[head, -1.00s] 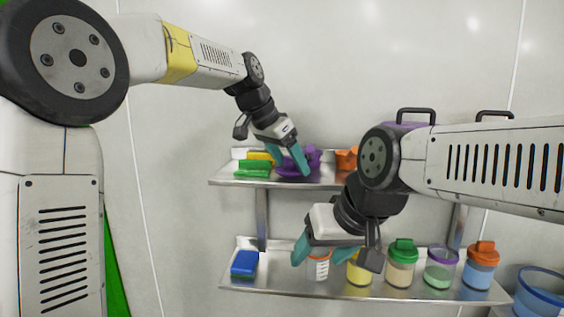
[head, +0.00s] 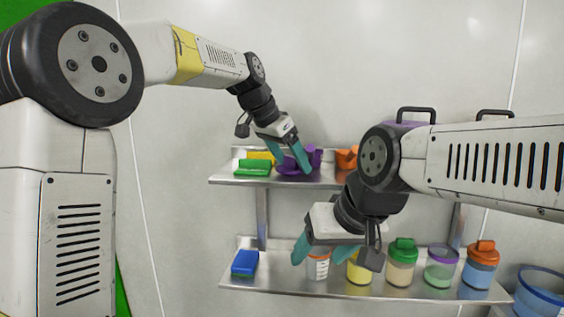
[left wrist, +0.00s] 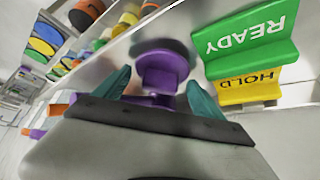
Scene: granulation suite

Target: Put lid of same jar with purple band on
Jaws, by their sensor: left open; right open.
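A purple lid (head: 314,155) with a raised knob lies on the upper shelf, partly hidden by my left fingers. In the left wrist view the purple lid (left wrist: 162,70) sits between and just beyond the fingertips. My left gripper (head: 290,170) is open over it, and its open fingers also show in the wrist view (left wrist: 157,90). A clear jar with a purple band (head: 441,268) and pale green contents stands on the lower shelf, right of the green-lidded jar. My right gripper (head: 322,253) is open and empty in front of the lower shelf, left of that jar.
The upper shelf (head: 228,180) also holds a green READY sign (head: 253,168), a yellow HOLD sign (left wrist: 248,90) and an orange item (head: 346,158). The lower shelf holds a blue block (head: 244,262), a green-lidded jar (head: 402,265) and an orange-lidded jar (head: 480,267).

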